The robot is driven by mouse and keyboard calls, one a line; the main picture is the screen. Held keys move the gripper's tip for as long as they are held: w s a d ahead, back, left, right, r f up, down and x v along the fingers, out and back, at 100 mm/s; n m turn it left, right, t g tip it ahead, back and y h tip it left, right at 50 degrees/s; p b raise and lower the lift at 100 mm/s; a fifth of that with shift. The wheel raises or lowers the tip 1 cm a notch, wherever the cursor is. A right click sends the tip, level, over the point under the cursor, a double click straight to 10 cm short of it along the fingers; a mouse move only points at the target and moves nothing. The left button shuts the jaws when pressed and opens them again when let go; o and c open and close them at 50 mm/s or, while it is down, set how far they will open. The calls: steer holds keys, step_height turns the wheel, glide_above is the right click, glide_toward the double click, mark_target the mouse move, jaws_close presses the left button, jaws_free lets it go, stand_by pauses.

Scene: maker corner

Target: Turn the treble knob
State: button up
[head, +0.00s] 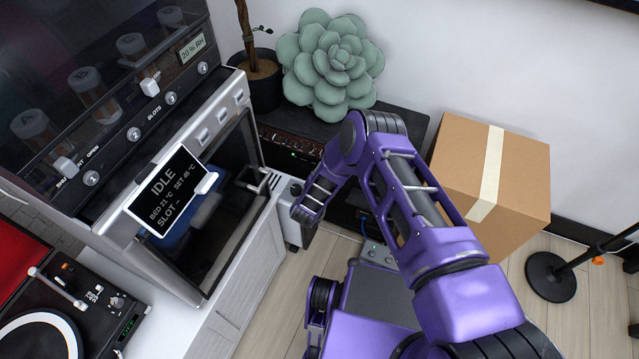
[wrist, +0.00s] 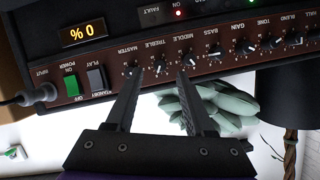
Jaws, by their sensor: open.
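The treble knob (wrist: 159,67) is a small dark knob with a light pointer, in the lower row of the amplifier's dark brown panel (wrist: 228,66). The wrist view shows the panel upside down. My gripper (wrist: 159,74) is open, its two dark fingers pointing at the panel. In the picture the treble knob lies between the fingertips, and the fingers do not close on it. The left fingertip is near the master knob (wrist: 130,72) and the right one near the middle knob (wrist: 189,60). I cannot tell the remaining depth. In the head view my arm hides the fingers.
The bass knob (wrist: 215,53) and gain knob (wrist: 244,46) continue the row. A green power switch (wrist: 72,86) and an orange display (wrist: 83,33) are at the left.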

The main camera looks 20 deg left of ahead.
steer(key=p+v, duration=0.2)
steer(key=v, duration=1.2)
steer(key=shift+s, duration=0.2)
steer(key=shift+w+r, duration=0.1)
